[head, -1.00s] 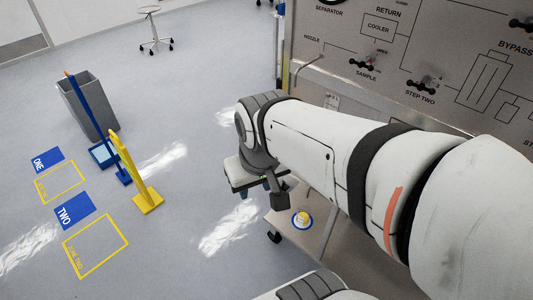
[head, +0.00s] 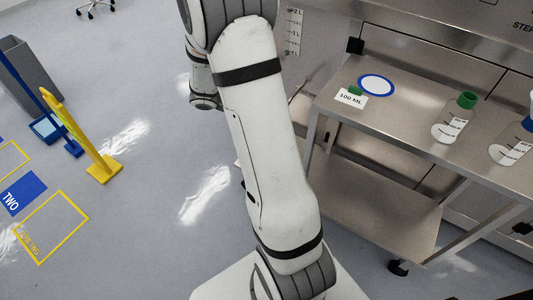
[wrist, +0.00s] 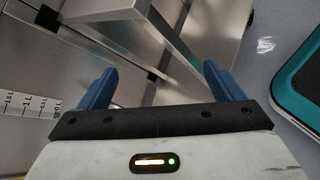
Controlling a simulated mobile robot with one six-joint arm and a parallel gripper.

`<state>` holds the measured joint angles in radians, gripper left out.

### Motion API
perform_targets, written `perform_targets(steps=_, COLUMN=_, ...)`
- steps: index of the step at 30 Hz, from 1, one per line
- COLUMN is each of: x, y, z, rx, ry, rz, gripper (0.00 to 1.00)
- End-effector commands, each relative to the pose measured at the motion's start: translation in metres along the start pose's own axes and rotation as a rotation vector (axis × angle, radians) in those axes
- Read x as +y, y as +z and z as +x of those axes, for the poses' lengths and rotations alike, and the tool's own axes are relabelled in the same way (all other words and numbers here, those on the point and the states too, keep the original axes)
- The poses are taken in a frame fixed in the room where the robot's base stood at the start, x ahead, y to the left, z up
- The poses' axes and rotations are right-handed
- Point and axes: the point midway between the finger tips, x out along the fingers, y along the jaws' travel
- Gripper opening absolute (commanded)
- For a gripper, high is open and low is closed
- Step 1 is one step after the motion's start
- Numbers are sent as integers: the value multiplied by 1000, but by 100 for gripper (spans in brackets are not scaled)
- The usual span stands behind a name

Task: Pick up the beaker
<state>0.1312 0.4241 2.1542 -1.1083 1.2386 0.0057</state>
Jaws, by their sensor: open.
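Two clear glass vessels with printed marks stand on the steel cart top (head: 415,135) in the head view. One vessel (head: 447,126) has a green stopper; the other (head: 506,150), near the right edge, has a blue top. I cannot tell which one is the beaker. My gripper (wrist: 160,68) shows in the wrist view with its two blue fingers wide apart and nothing between them. Neither vessel shows in the wrist view. In the head view my arm rises left of the cart, and the fingers cannot be made out.
A blue-rimmed white disc (head: 376,85) and a "100 ML" card (head: 351,98) lie at the cart's left end. A steel panel stands behind. A yellow stand (head: 80,135) and a grey bin (head: 27,75) are at left. Floor between them and my arm is clear.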

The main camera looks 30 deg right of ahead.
Motion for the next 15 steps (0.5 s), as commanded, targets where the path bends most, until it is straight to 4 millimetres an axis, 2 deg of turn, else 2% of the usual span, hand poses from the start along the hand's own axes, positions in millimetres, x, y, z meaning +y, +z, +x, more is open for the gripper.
perform_targets(steps=1, x=-7, y=-38, z=30, rx=-47, ry=49, rz=-61, gripper=87)
perform_targets(steps=8, x=-8, y=-156, z=114, rx=-207, ry=310, rz=-312, gripper=87)
perform_targets(steps=11, x=-18, y=-213, z=150, rx=-251, ry=427, rz=-418, gripper=87)
perform_targets(steps=15, x=-42, y=-294, z=197, rx=-286, ry=591, rz=-556, gripper=87)
